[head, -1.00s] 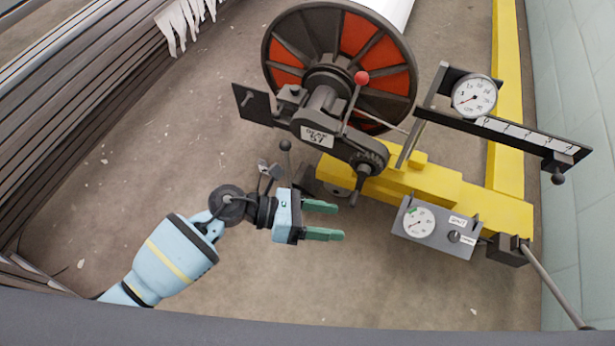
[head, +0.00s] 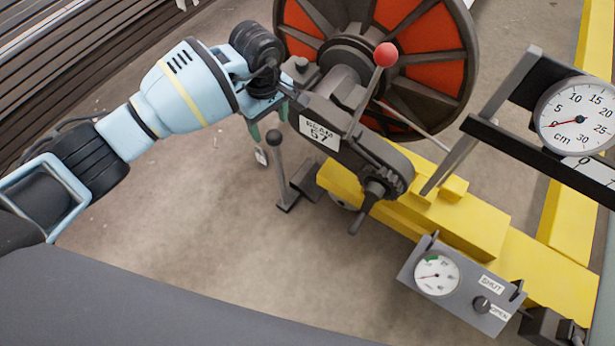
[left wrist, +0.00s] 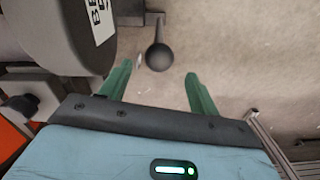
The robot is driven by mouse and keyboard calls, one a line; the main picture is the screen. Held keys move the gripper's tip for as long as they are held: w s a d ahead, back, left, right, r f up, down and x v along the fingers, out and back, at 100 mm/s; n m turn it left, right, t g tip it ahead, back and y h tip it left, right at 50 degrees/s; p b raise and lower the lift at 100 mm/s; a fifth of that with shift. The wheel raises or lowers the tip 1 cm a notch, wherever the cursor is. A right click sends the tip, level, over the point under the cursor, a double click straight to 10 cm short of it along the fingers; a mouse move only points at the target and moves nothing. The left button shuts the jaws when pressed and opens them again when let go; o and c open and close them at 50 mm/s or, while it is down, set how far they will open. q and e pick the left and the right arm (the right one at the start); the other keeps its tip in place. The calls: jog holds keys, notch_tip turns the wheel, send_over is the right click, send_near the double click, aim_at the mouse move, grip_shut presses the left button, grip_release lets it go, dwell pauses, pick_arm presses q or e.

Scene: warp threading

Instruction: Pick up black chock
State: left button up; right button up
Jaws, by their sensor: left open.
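The black chock (head: 289,200) is on the floor against the end of the yellow beam. A thin upright handle with a round dark knob (head: 274,137) rises from it. In the left wrist view the knob (left wrist: 159,57) shows just beyond and between the fingertips, with the chock itself mostly hidden below. My left gripper (head: 268,124) is open, with green fingers pointing down near the knob; it also shows in the left wrist view (left wrist: 157,76). Nothing is between its fingers. My right gripper is not in view.
The beam reel (head: 430,85) with orange panels and its "BEAM 57" arm (head: 320,132) stand close to the left gripper. Floor at left is clear.

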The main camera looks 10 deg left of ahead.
aim_at(274, 143)
pick_arm(q)
jog(key=shift+s+f, duration=0.1)
notch_tip(274, 143, down, 2)
jog(key=shift+f+b, duration=0.2)
jog(key=shift+b, duration=0.3)
jog(key=shift+d+f+b, duration=0.2)
jog(key=shift+f+b, duration=0.85)
jog(key=shift+f, duration=1.55)
jog(key=shift+r, duration=0.1)
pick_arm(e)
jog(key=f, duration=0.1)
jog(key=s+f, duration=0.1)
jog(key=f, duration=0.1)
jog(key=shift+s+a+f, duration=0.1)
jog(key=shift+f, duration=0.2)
pick_arm(q)
jog(key=shift+c, duration=0.2)
grip_shut()
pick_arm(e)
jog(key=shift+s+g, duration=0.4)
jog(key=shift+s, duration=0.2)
